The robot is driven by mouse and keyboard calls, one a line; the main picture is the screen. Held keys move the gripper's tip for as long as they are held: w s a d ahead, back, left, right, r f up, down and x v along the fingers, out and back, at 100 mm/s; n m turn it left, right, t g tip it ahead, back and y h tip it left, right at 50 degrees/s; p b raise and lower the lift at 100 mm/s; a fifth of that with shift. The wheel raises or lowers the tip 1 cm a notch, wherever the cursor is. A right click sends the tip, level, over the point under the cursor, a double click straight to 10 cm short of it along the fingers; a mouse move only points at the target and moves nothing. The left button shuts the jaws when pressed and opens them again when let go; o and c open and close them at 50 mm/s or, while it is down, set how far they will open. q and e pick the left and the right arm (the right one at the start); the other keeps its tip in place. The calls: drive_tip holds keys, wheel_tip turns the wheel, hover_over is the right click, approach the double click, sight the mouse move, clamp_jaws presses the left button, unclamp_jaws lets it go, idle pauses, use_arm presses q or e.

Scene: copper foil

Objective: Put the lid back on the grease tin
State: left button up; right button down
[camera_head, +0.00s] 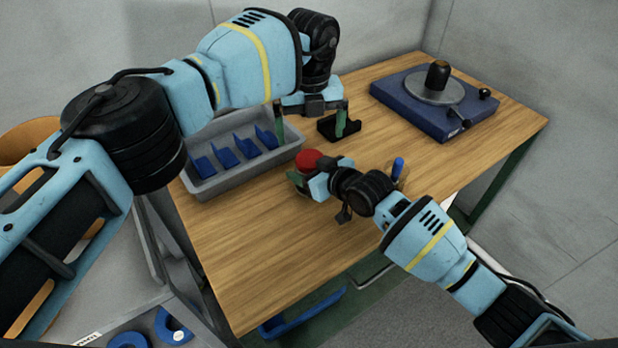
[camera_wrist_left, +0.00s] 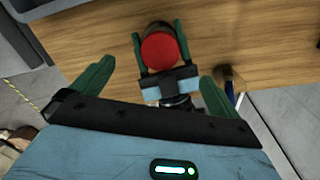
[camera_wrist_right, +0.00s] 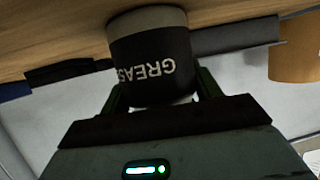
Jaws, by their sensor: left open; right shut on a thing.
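The grease tin (camera_wrist_right: 150,62) is a dark cylinder with "GREASE" lettering and a paler band at its base. It appears to stand upright on the workbench. My right gripper (camera_head: 303,172) is shut on its sides; its fingers also flank the tin in the left wrist view. A round red top (camera_head: 309,160) shows on the tin, also in the left wrist view (camera_wrist_left: 160,48); I cannot tell whether it is the lid or the contents. No separate lid is visible. My left gripper (camera_head: 310,128) is open and empty, above the bench behind the tin.
A grey bin (camera_head: 245,174) with blue dividers stands left of the tin. A small black holder (camera_head: 327,130) lies behind it. A blue-handled tool (camera_head: 398,165) stands in a tan container to the right. A blue turntable base (camera_head: 410,103) fills the back right. The front bench is clear.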

use_arm(q)
wheel_tip(320, 180, up, 10)
idle(0.4)
use_arm(e)
drive_tip(key=shift+c, duration=1.3)
unclamp_jaws()
use_arm(q)
drive_tip(key=shift+f, duration=0.1)
use_arm(e)
drive_tip(key=shift+s+d+r, duration=0.2)
drive_tip(key=shift+s+d, duration=0.1)
drive_tip(key=shift+d, duration=0.05)
drive_tip(key=p+v, duration=0.1)
drive_tip(key=v, duration=0.4)
drive_tip(key=shift+s+d+r, duration=0.15)
drive_tip(key=shift+s, duration=0.1)
use_arm(q)
drive_tip(key=shift+s+r, duration=0.2)
drive_tip(key=shift+r, duration=1.55)
use_arm(e)
drive_tip(key=shift+s+d+r, duration=0.15)
drive_tip(key=shift+s+d, duration=0.2)
drive_tip(key=shift+s, duration=0.05)
